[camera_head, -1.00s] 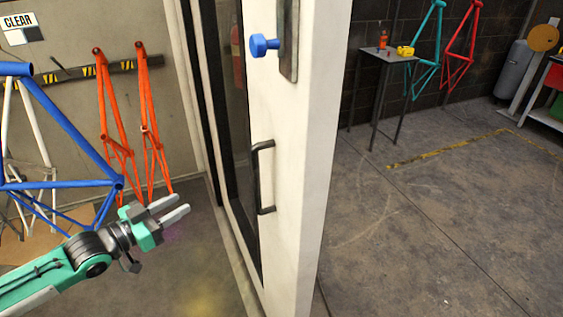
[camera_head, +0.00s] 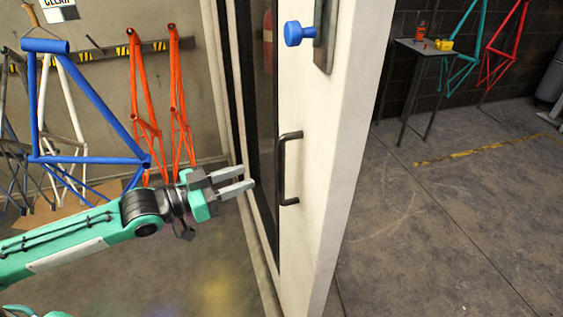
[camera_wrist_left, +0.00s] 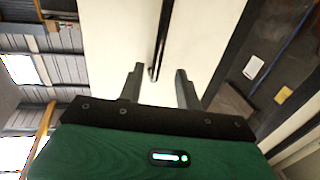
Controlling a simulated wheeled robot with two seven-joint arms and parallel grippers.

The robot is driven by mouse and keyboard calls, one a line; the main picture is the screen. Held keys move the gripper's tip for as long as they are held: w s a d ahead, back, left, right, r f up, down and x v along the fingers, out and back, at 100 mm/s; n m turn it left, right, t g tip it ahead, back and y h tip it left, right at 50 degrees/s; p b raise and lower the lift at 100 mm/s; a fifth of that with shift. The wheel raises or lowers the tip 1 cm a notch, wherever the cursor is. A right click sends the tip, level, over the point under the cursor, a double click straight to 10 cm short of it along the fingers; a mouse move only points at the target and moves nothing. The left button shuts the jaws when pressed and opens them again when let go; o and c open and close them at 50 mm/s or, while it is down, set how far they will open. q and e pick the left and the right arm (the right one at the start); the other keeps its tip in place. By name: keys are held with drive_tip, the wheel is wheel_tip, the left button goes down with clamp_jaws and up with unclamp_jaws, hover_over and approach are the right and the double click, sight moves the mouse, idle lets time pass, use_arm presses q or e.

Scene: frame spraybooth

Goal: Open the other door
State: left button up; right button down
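A cream door (camera_head: 325,190) with a dark glass panel stands in the middle of the head view. It carries a black bar handle (camera_head: 284,168) and, higher up, a blue knob (camera_head: 298,34) on a metal plate. My left gripper (camera_head: 245,180) is open and empty, just left of the handle, its fingers pointing at it. In the left wrist view the handle (camera_wrist_left: 160,40) lies between the two spread fingers (camera_wrist_left: 156,86) and ahead of them; contact is not visible. My right gripper is not in view.
A blue bike frame (camera_head: 95,100) and orange frames (camera_head: 145,110) hang along the left wall. Right of the door, a small dark table (camera_head: 425,48) holds a red bottle and a yellow item. The concrete floor (camera_head: 430,230) there is clear.

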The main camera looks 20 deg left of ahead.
use_arm(q)
drive_tip(key=p+x, duration=0.3)
drive_tip(key=x, duration=0.7)
drive_tip(key=shift+w+d+p, duration=0.2)
drive_tip(key=shift+p, duration=0.15)
clamp_jaws()
